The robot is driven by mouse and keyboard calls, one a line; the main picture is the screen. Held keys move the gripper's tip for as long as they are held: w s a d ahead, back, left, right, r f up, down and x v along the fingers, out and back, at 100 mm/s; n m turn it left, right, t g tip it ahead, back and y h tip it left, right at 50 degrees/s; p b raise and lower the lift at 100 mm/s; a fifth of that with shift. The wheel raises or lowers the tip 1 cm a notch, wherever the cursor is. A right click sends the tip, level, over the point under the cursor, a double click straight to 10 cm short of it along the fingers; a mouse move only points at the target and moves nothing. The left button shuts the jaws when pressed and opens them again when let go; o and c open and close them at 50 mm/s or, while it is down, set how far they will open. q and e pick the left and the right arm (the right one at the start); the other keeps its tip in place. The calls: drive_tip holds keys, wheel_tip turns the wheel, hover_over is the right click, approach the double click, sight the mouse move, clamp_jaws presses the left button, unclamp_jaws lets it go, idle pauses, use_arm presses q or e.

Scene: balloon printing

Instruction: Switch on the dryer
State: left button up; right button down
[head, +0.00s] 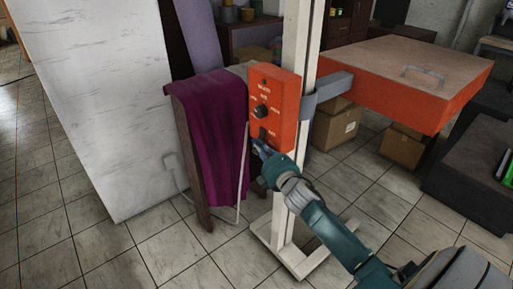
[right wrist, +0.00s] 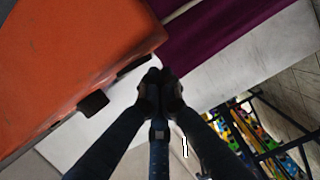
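The dryer has a flat orange heating head (head: 440,105) on a white stand. Its orange control box (head: 287,110) faces left, with a round black knob (head: 261,111) and a dark switch (head: 263,133) below it. My right gripper (head: 258,146) is at the lower edge of this face, close by the switch; contact cannot be told. In the right wrist view the orange box (right wrist: 70,60) fills the upper left, with two dark parts protruding from its edge. The right fingertips (right wrist: 158,84) meet there, with nothing seen between them. My left gripper is not in view.
A purple cloth (head: 215,130) hangs over a frame just left of the control box. A large white panel (head: 95,100) stands further left. The stand's white post (head: 299,45) and feet are close to my right arm. Cardboard boxes (head: 335,125) sit under the heating head.

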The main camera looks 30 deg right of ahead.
use_arm(q)
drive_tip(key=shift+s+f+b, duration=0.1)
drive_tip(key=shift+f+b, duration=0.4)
drive_tip(key=shift+b, duration=0.05)
use_arm(e)
drive_tip(key=s+n, duration=0.1)
drive_tip(key=s, duration=0.7)
drive_tip(key=shift+f, duration=0.15)
idle(0.3)
